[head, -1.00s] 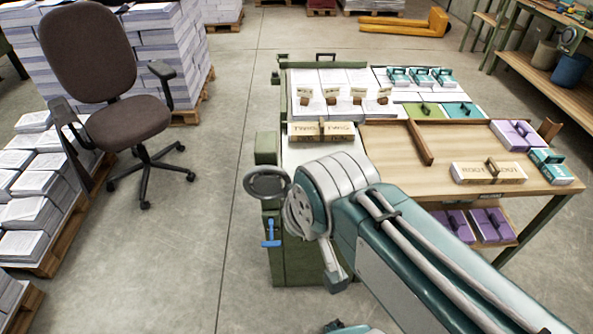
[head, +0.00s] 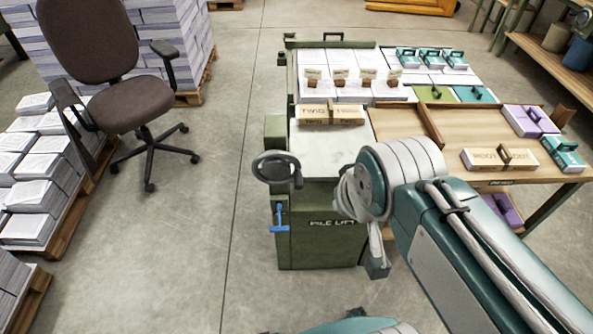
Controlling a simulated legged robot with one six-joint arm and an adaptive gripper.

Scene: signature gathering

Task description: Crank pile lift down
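The pile lift (head: 318,240) is a green cabinet with "PILE LIFT" on its front, standing at the near left end of the long table. Its crank (head: 272,167) is a dark grey handwheel with a small knob, on the cabinet's left side. A blue handle (head: 280,220) hangs below the crank. A pale, mostly bare top plate (head: 340,150) lies on the lift, with boxes marked "TWIG" (head: 332,114) at its far edge. My teal and grey arm is right of the crank and covers the cabinet's right part.
The table (head: 475,122) carries paper stacks, teal packs, purple packs and cream boxes. A brown office chair (head: 128,115) and pallets of paper (head: 30,205) stand on the left. The concrete floor (head: 215,250) between them and the lift is clear.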

